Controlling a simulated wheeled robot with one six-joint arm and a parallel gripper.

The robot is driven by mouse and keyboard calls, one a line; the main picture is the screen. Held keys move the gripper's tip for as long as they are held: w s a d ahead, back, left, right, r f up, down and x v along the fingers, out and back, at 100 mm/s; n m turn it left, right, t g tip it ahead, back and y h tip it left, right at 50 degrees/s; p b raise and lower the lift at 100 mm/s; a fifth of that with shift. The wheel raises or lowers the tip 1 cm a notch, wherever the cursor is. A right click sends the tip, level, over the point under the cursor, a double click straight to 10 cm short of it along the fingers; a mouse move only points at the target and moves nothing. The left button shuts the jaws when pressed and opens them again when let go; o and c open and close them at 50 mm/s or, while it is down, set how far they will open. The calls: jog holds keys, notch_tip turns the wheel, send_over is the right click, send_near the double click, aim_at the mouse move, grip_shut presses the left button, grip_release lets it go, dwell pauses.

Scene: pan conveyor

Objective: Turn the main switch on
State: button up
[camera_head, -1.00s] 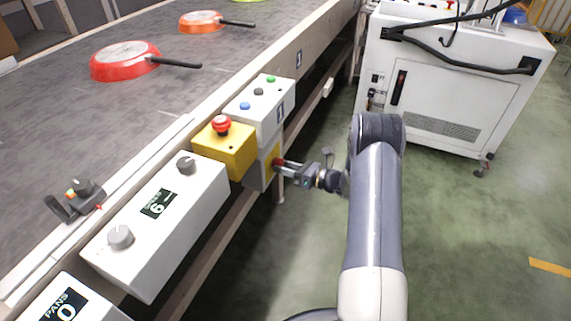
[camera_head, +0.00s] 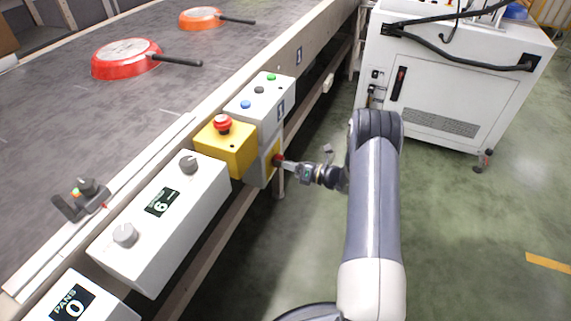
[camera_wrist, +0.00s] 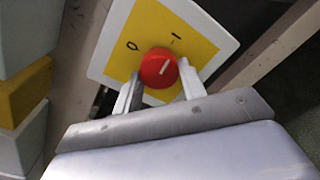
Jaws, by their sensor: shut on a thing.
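The main switch is a red round knob (camera_wrist: 158,68) on a yellow plate with a white border (camera_wrist: 200,47), marked 0 and I. In the head view my gripper (camera_head: 284,161) reaches left to the yellow switch plate (camera_head: 269,158) on the side of the grey box. The knob is mostly hidden there.
A yellow box with a red emergency button (camera_head: 222,123) sits just above left of the switch. A white box with coloured buttons (camera_head: 262,98) and a dial panel (camera_head: 165,215) flank it. Pans, including a red one (camera_head: 127,60), lie on the conveyor. A white cabinet (camera_head: 455,90) stands right.

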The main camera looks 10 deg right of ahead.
jog(key=o, duration=1)
jog(key=shift+d, duration=0.15)
jog(key=p+v, duration=0.1)
jog(key=v, duration=0.9)
jog(key=shift+s+d+p, duration=0.15)
jog(key=shift+s+p, duration=0.1)
jog(key=shift+p, duration=0.1)
jog(key=b+x, duration=0.2)
jog(key=x, duration=0.8)
jog(key=shift+w+a, duration=0.25)
jog(key=shift+w, duration=0.05)
jog(key=shift+n, duration=0.3)
